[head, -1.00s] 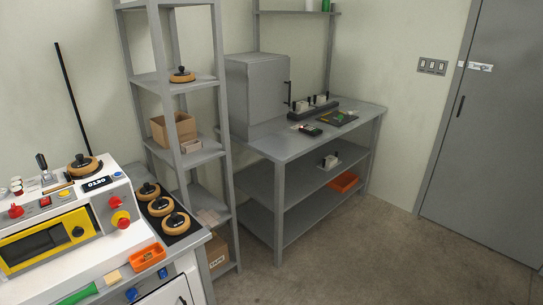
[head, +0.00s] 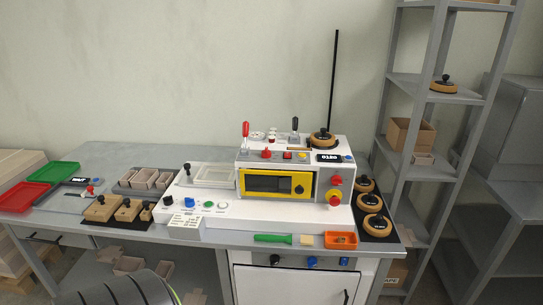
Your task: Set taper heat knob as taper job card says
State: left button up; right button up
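The white machine (head: 290,165) with a yellow-framed dark window (head: 268,184) stands on the grey bench. A black knob (head: 299,190) is on the yellow frame. A black knob (head: 168,200), a blue knob (head: 189,202) and a green button (head: 208,204) are on its low left deck. A black knob (head: 275,259) and two blue knobs (head: 311,261) are on the panel below the bench top. I cannot tell which is the taper heat knob. A white card (head: 186,223) with small unreadable print leans at the deck's front; I cannot tell if it is the job card. Neither gripper shows.
A small display (head: 328,158) with unreadable digits is on the machine. A green-handled tool (head: 272,238) and an orange tray (head: 341,240) lie on the front edge. A grey shelf rack (head: 409,85) stands at right.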

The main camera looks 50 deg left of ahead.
aim_at(266, 154)
jog(key=u, duration=1.6)
